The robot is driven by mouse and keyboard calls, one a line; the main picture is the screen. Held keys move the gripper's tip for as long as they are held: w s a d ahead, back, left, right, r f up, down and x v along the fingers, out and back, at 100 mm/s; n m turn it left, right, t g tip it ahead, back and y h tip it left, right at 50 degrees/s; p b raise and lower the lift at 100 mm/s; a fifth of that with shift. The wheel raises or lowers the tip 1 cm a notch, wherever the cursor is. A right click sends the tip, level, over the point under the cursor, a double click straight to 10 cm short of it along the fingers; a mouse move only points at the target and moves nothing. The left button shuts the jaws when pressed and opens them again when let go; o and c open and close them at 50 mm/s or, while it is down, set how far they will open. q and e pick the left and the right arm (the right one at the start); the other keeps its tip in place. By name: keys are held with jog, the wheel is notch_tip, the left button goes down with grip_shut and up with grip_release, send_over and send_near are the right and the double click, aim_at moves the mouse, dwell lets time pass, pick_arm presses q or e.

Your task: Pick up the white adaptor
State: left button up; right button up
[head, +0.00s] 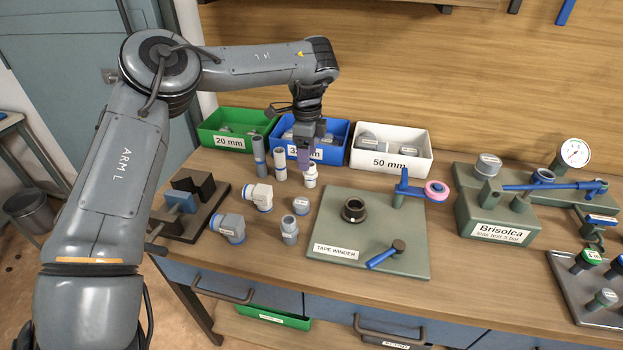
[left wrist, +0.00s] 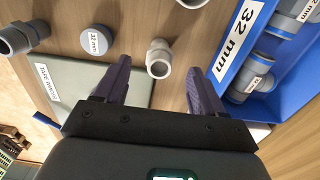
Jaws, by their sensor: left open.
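The white adaptor (head: 310,177) stands upright on the bench, in front of the blue 32 mm bin. It also shows in the left wrist view (left wrist: 158,57), ringed and threaded, between the two fingers. My left gripper (head: 304,160) points down just above and behind it, with purple fingers. In the left wrist view the gripper (left wrist: 158,72) is open and empty, one finger to each side of the adaptor; I cannot tell whether the tips reach down to its height. My right gripper is in no view.
The blue bin (head: 340,151) is behind, and the green tape winder plate (head: 340,220) lies to the front right.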

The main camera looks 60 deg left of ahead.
aim_at(310, 173)
pick_arm(q)
jog(key=shift+f, duration=0.8)
jog(key=shift+w+f+b, duration=0.1)
jog(key=shift+f+b, duration=0.35)
jog(key=shift+f, duration=0.15)
jog(key=f, duration=0.1)
jog(key=f+b, duration=0.1)
jog(key=f, duration=0.1)
jog(key=f+b, duration=0.1)
jog(key=shift+w+d+f, duration=0.15)
jog(key=shift+d+f, duration=0.1)
jog(key=shift+c, duration=0.3)
jog(key=c, duration=1)
jog(key=shift+r, duration=0.1)
